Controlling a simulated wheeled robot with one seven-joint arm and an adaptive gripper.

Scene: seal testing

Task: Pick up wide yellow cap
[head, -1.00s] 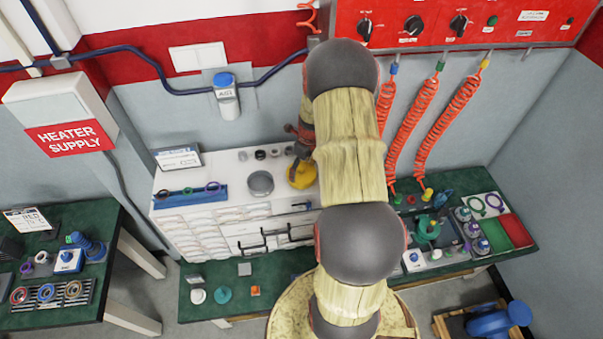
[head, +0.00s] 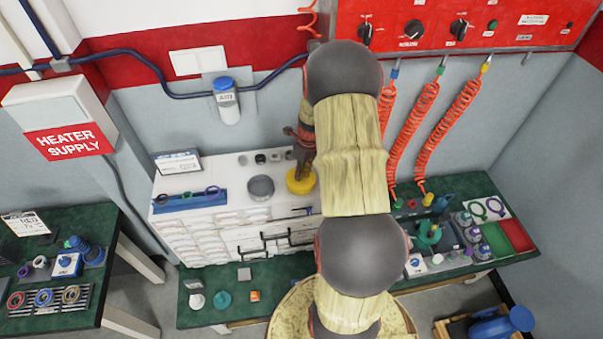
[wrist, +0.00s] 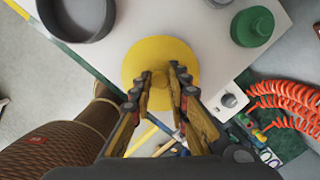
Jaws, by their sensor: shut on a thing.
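The wide yellow cap (head: 299,184) is a round disc at the front part of the white cabinet top in the head view. In the wrist view the yellow cap (wrist: 150,50) fills the middle, with a small knob between my fingertips. My gripper (wrist: 162,76) is shut on this knob. In the head view my gripper (head: 304,168) comes down onto the cap from above, partly hidden by my arm. I cannot tell whether the cap touches the cabinet top.
A grey round dish (head: 261,187) stands left of the cap on the white cabinet (head: 235,170). A blue rack with rings (head: 190,200) is further left. A green cap (wrist: 252,27) is to the right in the wrist view. Orange coiled hoses (head: 415,130) hang on the right.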

